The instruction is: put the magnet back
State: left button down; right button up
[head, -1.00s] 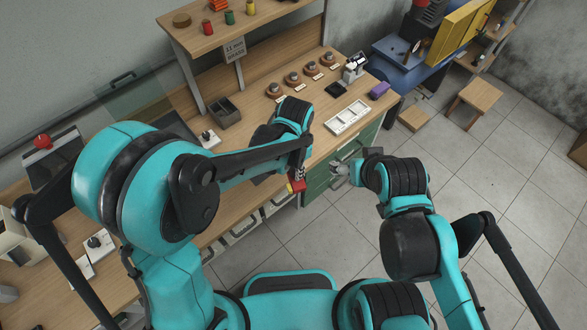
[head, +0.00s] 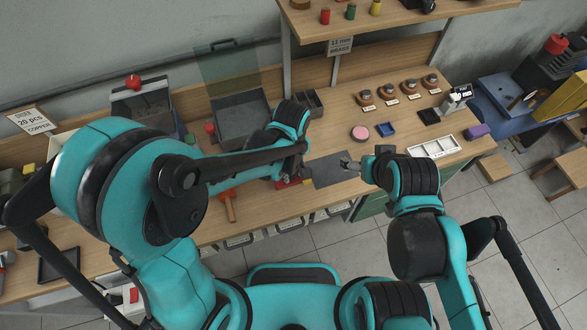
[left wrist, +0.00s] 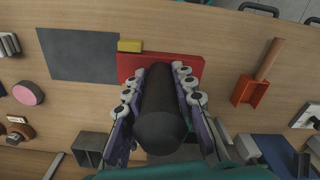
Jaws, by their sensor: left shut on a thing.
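The magnet appears to be a red block (left wrist: 185,66) with a yellow tab (left wrist: 130,46) and a thick black cylindrical handle (left wrist: 162,105). My left gripper (left wrist: 160,88) is shut on the handle, one finger on each side. In the head view my left gripper (head: 294,168) is over the bench's front part, with the red block (head: 288,183) partly hidden below it. I cannot tell whether the block touches the bench. My right gripper (head: 350,164) is in front of the grey mat (head: 332,180) in that view, and its opening is too small to judge.
A dark tray (head: 243,122) and a small open box (head: 309,100) stand behind my left gripper. An orange scoop (head: 228,206) lies to its left. A pink disc (head: 359,133), blue dish (head: 386,129) and white tray (head: 434,147) are to the right. A shelf (head: 400,22) overhangs the back.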

pick_arm(q)
jog(key=shift+f+b, duration=2.35)
jog(key=shift+f, duration=0.95)
jog(key=shift+f+b, duration=0.6)
jog(key=shift+f, duration=0.05)
jog(key=c, duration=1.2)
grip_release()
jog(key=shift+o, duration=0.2)
notch_tip(320, 180, up, 12)
jog(key=shift+r, duration=0.1)
jog(key=s+a+m+t+b, duration=0.1)
jog(key=s+a+m+t, duration=0.1)
jog(key=a, duration=0.7)
jog(key=s+a+m+t+b, duration=0.2)
jog(key=a+m+t, duration=0.3)
jog(key=a, duration=0.3)
jog(key=shift+s+a+r, duration=0.4)
jog(key=shift+s, duration=0.2)
